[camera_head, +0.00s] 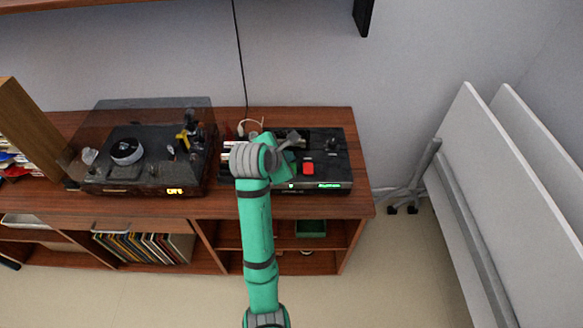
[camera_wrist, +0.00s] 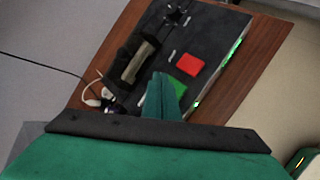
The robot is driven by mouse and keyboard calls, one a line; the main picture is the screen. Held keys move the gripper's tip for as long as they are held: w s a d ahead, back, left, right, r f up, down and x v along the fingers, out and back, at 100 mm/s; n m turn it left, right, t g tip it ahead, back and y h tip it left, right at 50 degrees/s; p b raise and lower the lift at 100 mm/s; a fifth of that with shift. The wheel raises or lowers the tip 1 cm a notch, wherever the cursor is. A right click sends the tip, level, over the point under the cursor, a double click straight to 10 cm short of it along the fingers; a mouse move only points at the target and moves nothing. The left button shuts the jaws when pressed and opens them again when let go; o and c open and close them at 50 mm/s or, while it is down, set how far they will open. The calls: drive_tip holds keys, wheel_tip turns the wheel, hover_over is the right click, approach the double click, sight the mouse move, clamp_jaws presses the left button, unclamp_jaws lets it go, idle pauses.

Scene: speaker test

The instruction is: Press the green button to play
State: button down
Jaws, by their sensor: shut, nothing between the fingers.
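The green button (camera_wrist: 186,92) lies on the top of a black player box (camera_wrist: 216,28), in the wrist view. My gripper's shut, empty fingers (camera_wrist: 162,80) are just left of it in that view and cover part of it. I cannot tell whether they touch it. A red button (camera_wrist: 189,65) sits beside the green one; it also shows in the head view (camera_head: 308,169). In the head view my arm reaches over the left part of the box (camera_head: 335,148) and the green button cannot be made out.
The box stands on a wooden cabinet (camera_head: 224,202) with a record player (camera_head: 128,178) to its left. A dark handle-like object (camera_wrist: 138,63) lies on the box near my fingers. A white cable (camera_head: 252,122) lies behind. White panels (camera_head: 500,180) lean at the right.

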drive_tip(key=shift+d+r, duration=0.2)
drive_tip(key=shift+r, duration=1.4)
drive_tip(key=shift+w, duration=0.1)
